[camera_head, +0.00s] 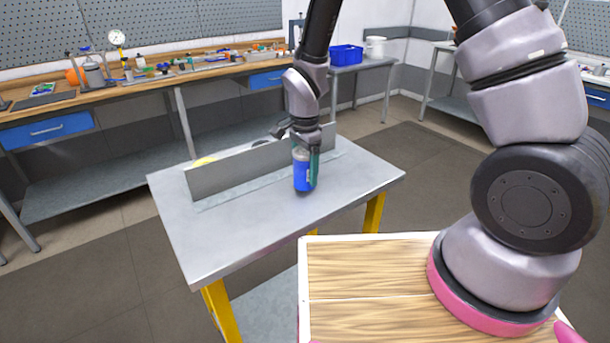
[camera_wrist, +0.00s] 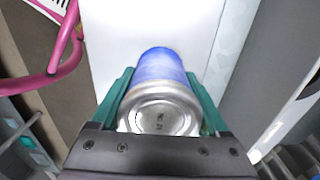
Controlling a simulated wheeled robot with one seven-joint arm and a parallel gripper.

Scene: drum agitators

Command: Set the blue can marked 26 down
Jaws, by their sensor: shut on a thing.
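The blue can (camera_head: 303,172) is upright in my gripper (camera_head: 307,160), over the near side of the grey metal table (camera_head: 240,235). In the wrist view the can (camera_wrist: 158,72) lies between the two green fingers of my gripper (camera_wrist: 160,100), which are shut on its sides. Its silver end faces the wrist camera, with a small dark mark on it that I cannot read surely. In the head view the can's bottom is at or just above the tabletop; I cannot tell whether it touches.
A grey upright panel (camera_head: 235,165) stands along the table just behind the can. A yellow thing (camera_head: 203,161) shows partly behind it. The tabletop left and right of the can is clear. A long workbench (camera_head: 150,82) with tools and a blue bin (camera_head: 346,54) are farther back.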

